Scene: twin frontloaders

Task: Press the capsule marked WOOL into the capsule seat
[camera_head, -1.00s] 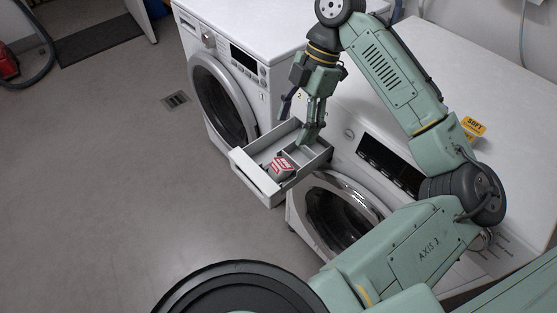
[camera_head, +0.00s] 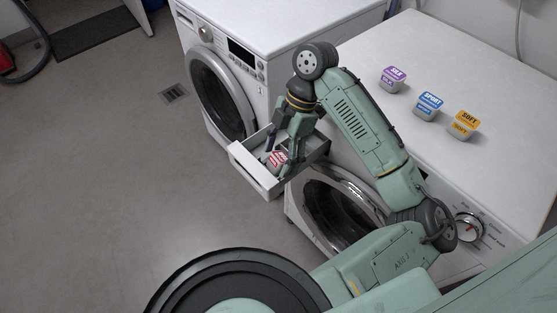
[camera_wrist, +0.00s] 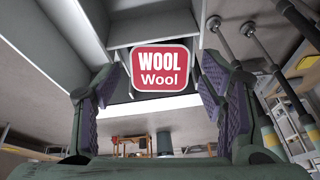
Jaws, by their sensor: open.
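The WOOL capsule (camera_head: 277,158) shows a red and white label and lies inside the pulled-out detergent drawer (camera_head: 252,173) of the nearer washer. In the wrist view its label (camera_wrist: 161,68) faces me, ahead of and between my fingers. My gripper (camera_head: 272,151) is over the drawer in the head view; its open fingers also show in the wrist view (camera_wrist: 160,88), with a gap on each side of the label. The fingers partly cover the capsule in the head view. I cannot tell how the capsule sits in its seat.
The purple SILK capsule (camera_head: 393,80), the blue SPORT capsule (camera_head: 428,106) and the yellow SOFT capsule (camera_head: 463,125) stand on the nearer washer's white top (camera_head: 480,75). A second washer (camera_head: 225,80) stands close behind the drawer.

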